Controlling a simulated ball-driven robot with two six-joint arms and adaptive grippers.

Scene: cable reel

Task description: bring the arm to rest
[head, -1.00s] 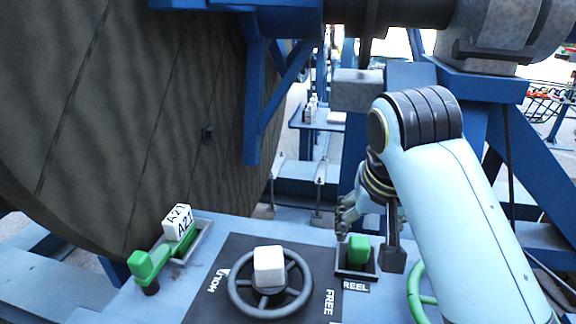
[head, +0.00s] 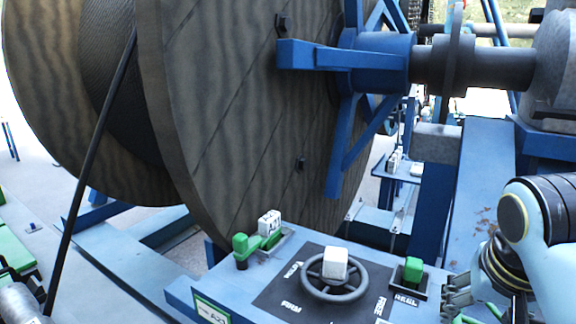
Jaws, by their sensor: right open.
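My right arm comes in at the right edge, light blue with a black joint. Its dark gripper (head: 458,296) hangs low beside the right end of the control panel (head: 262,297); it is open, and I see nothing in it. It is to the right of and a little below the green block (head: 413,269) in the small dark tray by the REEL label. A dark handwheel (head: 366,281) with a white block (head: 334,263) over its hub is on the panel. My left gripper is not in view.
The big wooden cable reel (head: 225,110) fills the left and middle. A blue bracket (head: 375,58) and shaft stand in front of it. A green lever (head: 240,245) and a white labelled block (head: 269,223) are at the panel's left. A dark cable (head: 92,165) slants down on the left.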

